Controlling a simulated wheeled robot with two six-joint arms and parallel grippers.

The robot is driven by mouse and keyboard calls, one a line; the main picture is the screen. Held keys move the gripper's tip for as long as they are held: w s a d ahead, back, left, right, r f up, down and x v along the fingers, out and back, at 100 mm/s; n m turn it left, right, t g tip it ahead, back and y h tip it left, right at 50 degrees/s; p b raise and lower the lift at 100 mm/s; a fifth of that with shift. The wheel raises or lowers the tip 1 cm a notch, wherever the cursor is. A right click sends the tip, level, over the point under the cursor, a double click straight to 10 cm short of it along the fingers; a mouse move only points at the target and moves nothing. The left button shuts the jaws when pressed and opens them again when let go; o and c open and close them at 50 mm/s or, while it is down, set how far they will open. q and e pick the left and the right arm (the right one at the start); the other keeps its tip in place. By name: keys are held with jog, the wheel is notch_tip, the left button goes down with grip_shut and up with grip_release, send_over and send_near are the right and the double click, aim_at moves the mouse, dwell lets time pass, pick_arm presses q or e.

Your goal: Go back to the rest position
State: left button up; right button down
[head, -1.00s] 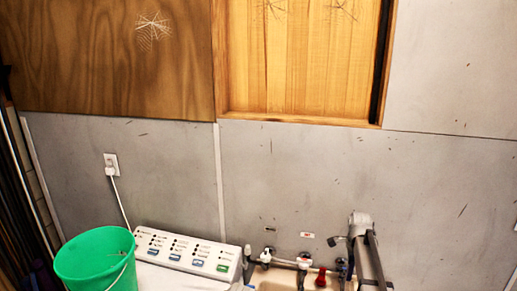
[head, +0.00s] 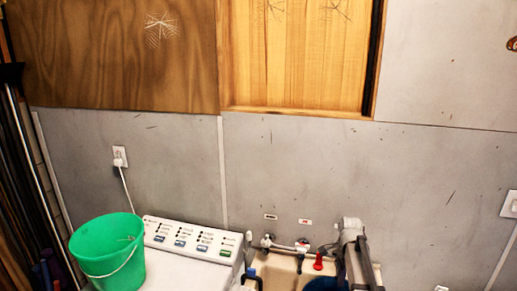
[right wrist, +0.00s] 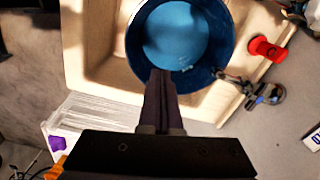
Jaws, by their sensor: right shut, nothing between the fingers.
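My right arm (head: 358,255) shows at the lower right of the head view, in front of the beige sink (head: 265,272). In the right wrist view my right gripper (right wrist: 160,73) is shut, its fingers together with nothing between them. Its tips overlap the near rim of a blue bucket (right wrist: 185,35) in the sink (right wrist: 85,70); I cannot tell the height between them. Part of the blue bucket also shows beside my arm in the head view (head: 320,285). My left gripper is not in view.
A green bucket (head: 108,258) stands on the white washing machine (head: 185,275) at the left. The grey wall (head: 400,180) is behind.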

jog(key=s+a+f+n+b, duration=0.4)
jog(key=s+a+n, duration=0.7)
jog(key=s, duration=0.2)
jog(key=s+a+f+n+h+b, duration=0.1)
jog(key=s+a+f+n+b, duration=0.3)
jog(key=s+a+n, duration=0.7)
jog(key=shift+s+a, duration=0.25)
jog(key=shift+s, duration=0.65)
